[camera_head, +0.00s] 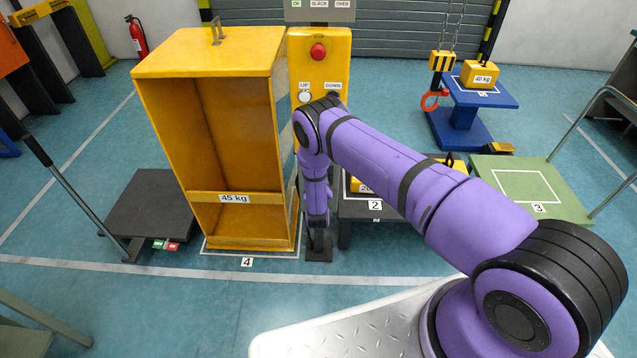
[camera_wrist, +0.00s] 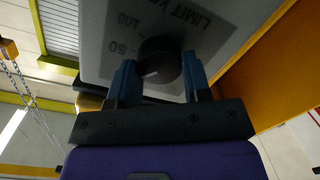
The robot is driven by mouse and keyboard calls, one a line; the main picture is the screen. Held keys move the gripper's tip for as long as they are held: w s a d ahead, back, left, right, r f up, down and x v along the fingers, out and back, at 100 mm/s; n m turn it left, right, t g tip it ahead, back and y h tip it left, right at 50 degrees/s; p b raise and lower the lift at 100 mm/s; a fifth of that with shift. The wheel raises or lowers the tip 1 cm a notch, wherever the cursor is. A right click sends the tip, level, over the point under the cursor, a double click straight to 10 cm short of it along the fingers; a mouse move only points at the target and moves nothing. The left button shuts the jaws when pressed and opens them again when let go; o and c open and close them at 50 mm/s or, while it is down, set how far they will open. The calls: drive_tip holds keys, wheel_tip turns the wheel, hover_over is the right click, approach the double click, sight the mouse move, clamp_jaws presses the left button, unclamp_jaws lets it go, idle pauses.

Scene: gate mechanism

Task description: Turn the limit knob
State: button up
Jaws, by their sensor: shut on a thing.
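The limit knob (camera_wrist: 159,62) is a round black knob with a pale pointer line, in the wrist view. It sits on a grey plate (camera_wrist: 110,50) marked "LIMIT KG" with numbers 50 and 100. My gripper (camera_wrist: 160,74) has its two blue fingers on either side of the knob, shut on it. The pointer line runs toward the lower left of the knob, near the scale marks. In the head view my purple arm covers the knob and my gripper's fingertips.
A yellow control post (camera_head: 318,75) carries a red button (camera_head: 318,51) and UP and DOWN buttons. A yellow 45 kg cabinet (camera_head: 210,60) stands close at left. A hoist hook (camera_head: 433,98) hangs at right near a blue stand (camera_head: 480,92). A green platform (camera_head: 530,188) is at right.

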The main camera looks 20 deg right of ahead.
drive_tip(key=shift+f+n, duration=0.1)
drive_tip(key=shift+n, duration=0.4)
drive_tip(key=o, duration=0.9)
drive_tip(key=shift+s, duration=0.1)
drive_tip(key=v, duration=1)
drive_tip(key=shift+s+a, duration=0.15)
drive_tip(key=shift+s, duration=0.2)
